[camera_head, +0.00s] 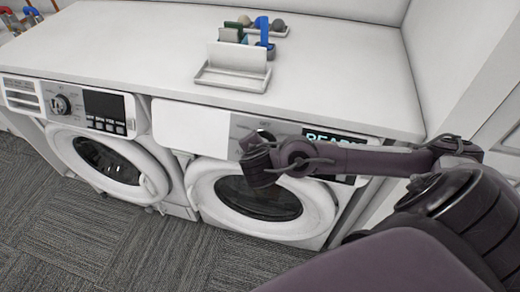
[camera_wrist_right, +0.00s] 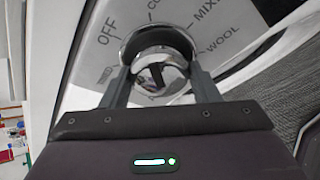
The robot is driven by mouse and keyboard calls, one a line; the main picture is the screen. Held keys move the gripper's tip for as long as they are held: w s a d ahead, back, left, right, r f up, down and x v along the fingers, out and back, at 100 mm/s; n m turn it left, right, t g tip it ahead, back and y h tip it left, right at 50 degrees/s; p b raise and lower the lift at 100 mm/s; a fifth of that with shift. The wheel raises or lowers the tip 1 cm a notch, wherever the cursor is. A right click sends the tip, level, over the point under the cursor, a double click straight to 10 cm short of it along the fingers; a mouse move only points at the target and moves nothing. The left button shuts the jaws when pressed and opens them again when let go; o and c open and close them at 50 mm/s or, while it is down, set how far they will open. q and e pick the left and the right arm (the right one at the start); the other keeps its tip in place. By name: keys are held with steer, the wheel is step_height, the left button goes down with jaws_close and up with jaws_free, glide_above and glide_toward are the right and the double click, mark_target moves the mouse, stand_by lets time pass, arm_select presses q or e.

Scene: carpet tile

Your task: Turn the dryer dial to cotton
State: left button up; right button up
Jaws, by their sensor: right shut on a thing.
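The dryer (camera_head: 180,125) is the right-hand white machine, with a round door (camera_head: 207,203) below its panel. Its dial (camera_wrist_right: 158,40) is a round, shiny metal knob on the grey panel. I cannot tell which label the dial points to. My right gripper (camera_wrist_right: 158,78) is shut on the dial, one finger on each side. In the head view my arm partly covers the dial (camera_head: 265,134). My left gripper is not in view.
A second machine (camera_head: 150,150) with its own dial (camera_head: 61,104) stands to the left. A lit display (camera_head: 335,137) right of the dryer dial is partly hidden by my arm. A white holder (camera_head: 232,77) with small items sits on the countertop (camera_head: 130,50). A wall closes the right side.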

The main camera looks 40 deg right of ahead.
steer(key=shift+m+b, duration=0.4)
steer(key=shift+b, duration=0.15)
steer(key=o, duration=1)
steer(key=shift+p+v, duration=0.55)
steer(key=shift+v, duration=3.35)
steer(key=shift+s, duration=0.1)
steer(key=shift+f, duration=0.1)
